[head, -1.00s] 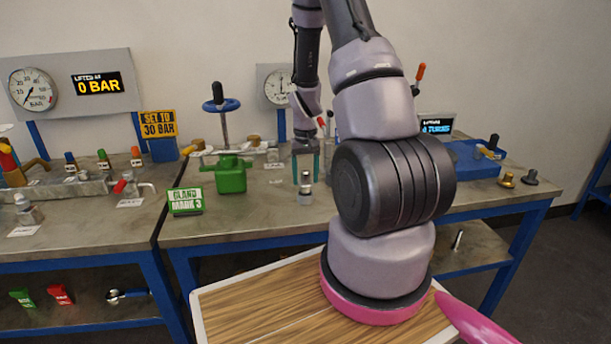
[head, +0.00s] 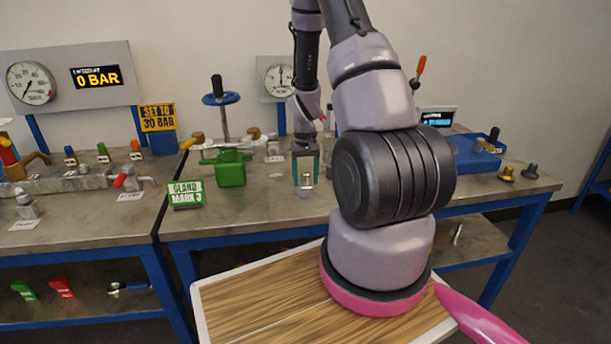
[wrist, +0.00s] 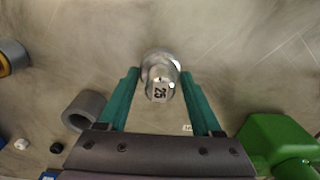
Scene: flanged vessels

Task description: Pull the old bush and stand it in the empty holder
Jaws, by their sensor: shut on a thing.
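A silver piece marked 25 (wrist: 160,92) stands between my green fingers in the wrist view, above a round metal base (wrist: 158,65). In the head view the piece (head: 305,180) is low at the bench top. My gripper (head: 306,170) points straight down and is shut on its upper part; it also shows in the wrist view (wrist: 160,78). A grey hollow ring (wrist: 83,110) lies on the bench to the left in the wrist view. I cannot tell whether the silver piece is the old bush, and I cannot single out the empty holder.
A green vessel (head: 231,168) stands left of my gripper, with a "GLAND MARK 3" sign (head: 186,194) in front. A blue-wheeled post (head: 222,105) stands behind. A blue tray (head: 470,160) and brass and dark knobs (head: 507,173) are at the right.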

